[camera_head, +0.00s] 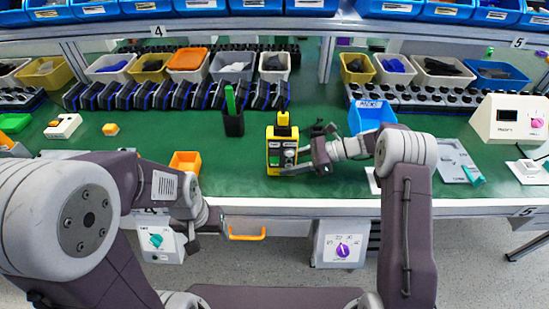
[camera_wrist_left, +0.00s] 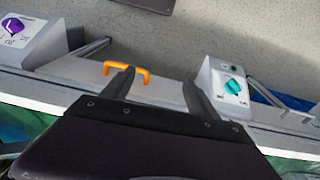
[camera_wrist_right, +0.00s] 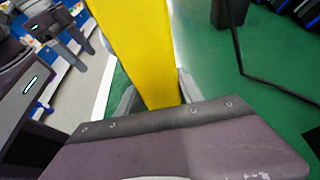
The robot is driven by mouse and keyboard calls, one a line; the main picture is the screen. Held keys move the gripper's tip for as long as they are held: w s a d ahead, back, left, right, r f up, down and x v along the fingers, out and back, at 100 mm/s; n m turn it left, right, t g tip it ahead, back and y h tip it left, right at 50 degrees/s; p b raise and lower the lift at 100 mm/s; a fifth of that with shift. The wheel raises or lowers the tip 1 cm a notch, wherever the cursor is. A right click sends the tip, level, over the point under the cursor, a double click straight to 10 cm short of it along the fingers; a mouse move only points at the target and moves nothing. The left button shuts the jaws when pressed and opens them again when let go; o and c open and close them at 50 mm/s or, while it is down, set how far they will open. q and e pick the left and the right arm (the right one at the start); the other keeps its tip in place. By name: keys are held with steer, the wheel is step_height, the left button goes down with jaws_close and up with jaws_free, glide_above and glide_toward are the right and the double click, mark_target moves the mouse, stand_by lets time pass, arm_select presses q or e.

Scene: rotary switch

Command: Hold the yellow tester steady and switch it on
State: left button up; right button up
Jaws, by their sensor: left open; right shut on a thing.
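The yellow tester (camera_head: 271,147) stands upright near the front edge of the green bench. Its front is dark with a pale dial area, and small print cannot be read. My right gripper (camera_head: 309,161) comes in from the right and is shut on the tester's side. In the right wrist view the tester's plain yellow body (camera_wrist_right: 145,50) fills the space between the fingers (camera_wrist_right: 156,95). My left gripper (camera_wrist_left: 156,86) is open and empty, low by the bench's front edge, left of and apart from the tester. Its arm hides part of the bench.
A blue bin (camera_head: 372,115) is behind right. Below the edge are an orange handle (camera_head: 247,234) and boxes with teal (camera_head: 157,241) and purple (camera_head: 343,250) knobs.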

arm_select(q)
steer(key=c, duration=0.7)
steer(key=shift+s+m, duration=0.2)
steer(key=shift+m, duration=0.7)
steer(key=c, duration=0.5)
steer(key=shift+d+r+m, duration=0.15)
steer(key=shift+d+m, duration=0.05)
steer(key=shift+m, duration=0.8)
jaws_close()
steer(key=w+d+r+m+t+h, duration=0.2)
steer(key=w+d+r+m, duration=0.2)
steer(key=r, duration=0.5)
steer(key=w+d+r+m+t+h, duration=0.2)
steer(key=w+d+r+m, duration=0.2)
steer(key=d+r+m, duration=0.4)
step_height(320, 180, up, 2)
steer(key=shift+r+m, duration=0.15)
steer(key=shift+m, duration=0.55)
